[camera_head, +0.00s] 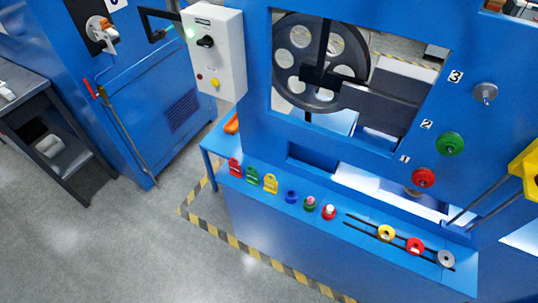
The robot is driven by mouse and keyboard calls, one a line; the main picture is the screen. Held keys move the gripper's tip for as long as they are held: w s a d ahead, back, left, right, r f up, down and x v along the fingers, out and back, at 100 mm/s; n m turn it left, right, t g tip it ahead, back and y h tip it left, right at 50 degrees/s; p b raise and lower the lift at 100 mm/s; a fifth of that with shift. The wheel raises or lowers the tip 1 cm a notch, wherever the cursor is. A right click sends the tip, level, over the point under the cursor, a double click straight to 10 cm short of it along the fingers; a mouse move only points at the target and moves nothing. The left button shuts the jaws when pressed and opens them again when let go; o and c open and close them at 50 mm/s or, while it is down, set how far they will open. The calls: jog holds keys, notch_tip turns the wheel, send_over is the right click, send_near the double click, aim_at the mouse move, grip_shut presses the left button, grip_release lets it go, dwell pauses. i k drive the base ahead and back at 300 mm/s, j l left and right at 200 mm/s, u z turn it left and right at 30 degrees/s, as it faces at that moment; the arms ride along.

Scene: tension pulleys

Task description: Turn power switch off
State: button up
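A light grey control box (215,55) is mounted on the upper left of the blue machine. On its face is a black rotary switch (205,41) below a small dark label that is too small to read. The knob's exact setting is hard to tell. My gripper is not visible in this view, and nothing covers the box's face.
A black handle (150,25) juts left of the box. Red, green and yellow locks (252,177) and several coloured pulleys (386,233) line the machine's ledge. A large wheel (320,60) sits behind the opening. Grey floor (130,240) is open at lower left; a dark bench (60,130) stands left.

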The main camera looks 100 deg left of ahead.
aim_at(207, 41)
jog(key=k+l+u, duration=0.1)
jog(key=u, duration=3.45)
